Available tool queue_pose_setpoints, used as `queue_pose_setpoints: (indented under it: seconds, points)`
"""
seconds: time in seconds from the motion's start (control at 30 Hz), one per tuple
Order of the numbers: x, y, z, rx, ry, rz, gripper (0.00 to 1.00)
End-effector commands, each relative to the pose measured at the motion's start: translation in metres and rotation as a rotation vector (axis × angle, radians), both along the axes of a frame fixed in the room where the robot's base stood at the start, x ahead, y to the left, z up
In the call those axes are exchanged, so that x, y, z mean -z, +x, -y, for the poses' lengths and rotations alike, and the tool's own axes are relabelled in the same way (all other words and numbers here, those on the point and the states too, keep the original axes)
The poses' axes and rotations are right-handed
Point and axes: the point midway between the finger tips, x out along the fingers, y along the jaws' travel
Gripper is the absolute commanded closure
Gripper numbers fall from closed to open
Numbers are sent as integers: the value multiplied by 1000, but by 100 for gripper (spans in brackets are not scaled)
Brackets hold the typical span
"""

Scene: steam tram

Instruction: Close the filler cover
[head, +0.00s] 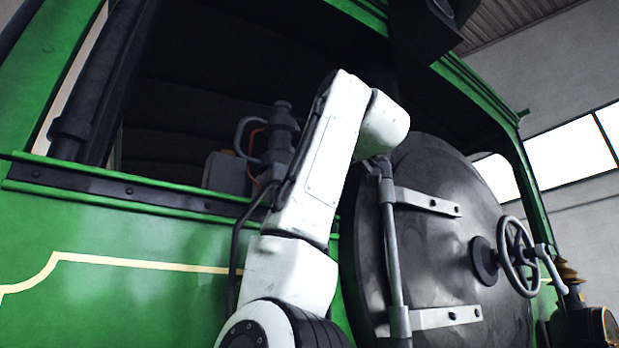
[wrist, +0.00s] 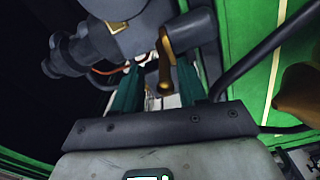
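My gripper (wrist: 158,78) shows in the wrist view as two dark teal fingers standing apart. A brass lever (wrist: 165,72) with a rounded end lies in the gap between them, with space visible on both sides. A dark grey pipe fitting (wrist: 113,22) is just beyond the fingers. In the head view, a dark grey fitting (head: 281,135) stands behind the green side sheet, and my arm hides my gripper. I cannot make out for certain which part is the filler cover, nor whether it is open.
The round dark smokebox door (head: 430,260) with its handwheel (head: 517,256) is at the right, beside my arm. A green side sheet (head: 130,225) runs along the left. A brass lamp (head: 590,325) is at the lower right. A dark pipe (wrist: 265,50) crosses near my right finger.

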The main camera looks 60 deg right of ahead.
Motion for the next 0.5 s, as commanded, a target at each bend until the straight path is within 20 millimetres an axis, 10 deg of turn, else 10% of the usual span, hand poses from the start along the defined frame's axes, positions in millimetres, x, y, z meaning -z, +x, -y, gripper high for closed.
queue_pose_setpoints:
  seconds: [0.5]
  points:
    - [4,3,-2,-5,2,-8,61]
